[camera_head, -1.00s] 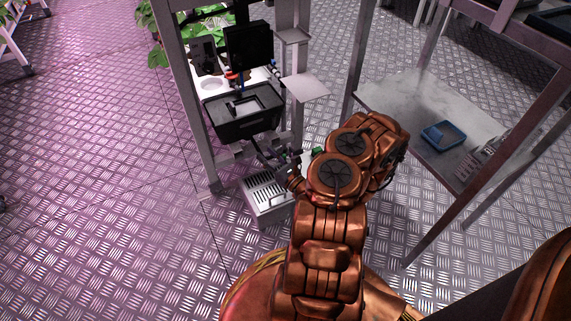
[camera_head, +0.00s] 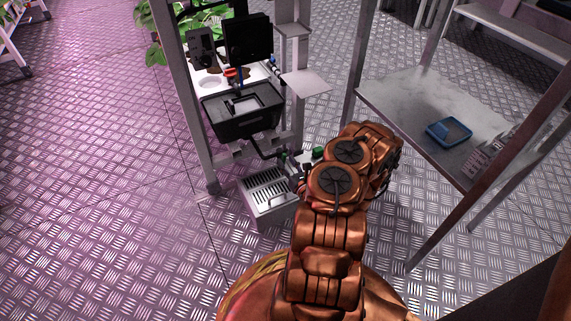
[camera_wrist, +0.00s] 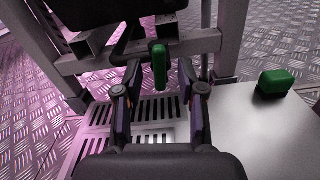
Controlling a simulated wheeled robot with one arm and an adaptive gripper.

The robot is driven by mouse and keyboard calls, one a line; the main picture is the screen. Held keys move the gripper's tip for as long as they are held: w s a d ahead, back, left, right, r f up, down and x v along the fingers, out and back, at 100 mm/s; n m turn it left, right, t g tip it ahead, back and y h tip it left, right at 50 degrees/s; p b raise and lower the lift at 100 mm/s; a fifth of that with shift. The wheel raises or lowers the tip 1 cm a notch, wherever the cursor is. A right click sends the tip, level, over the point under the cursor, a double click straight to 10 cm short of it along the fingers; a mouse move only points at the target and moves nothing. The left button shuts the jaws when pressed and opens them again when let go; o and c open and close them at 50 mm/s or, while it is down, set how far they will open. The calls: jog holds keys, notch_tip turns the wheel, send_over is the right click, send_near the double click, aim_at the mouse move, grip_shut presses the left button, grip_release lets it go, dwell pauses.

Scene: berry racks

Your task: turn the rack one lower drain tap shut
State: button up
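The lower drain tap shows as a green handle (camera_wrist: 159,66) in the wrist view, below the black tub. It stands lengthwise up and down in that picture. My gripper (camera_wrist: 160,82) is open, with one dark finger on each side of the handle and a gap on both sides. I cannot tell how deep the handle lies between the fingertips. In the head view my wrist hides most of the gripper, beside the black drain pipe (camera_head: 262,150) under the black tub (camera_head: 243,112).
A slotted metal box (camera_head: 268,195) stands on the floor below the tub. A green block (camera_wrist: 276,82) sits on a pale surface to the right in the wrist view. Rack posts (camera_head: 187,100) rise close by. A steel table with a blue tray (camera_head: 448,132) stands right.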

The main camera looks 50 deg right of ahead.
jog(key=shift+x, duration=0.75)
grip_shut()
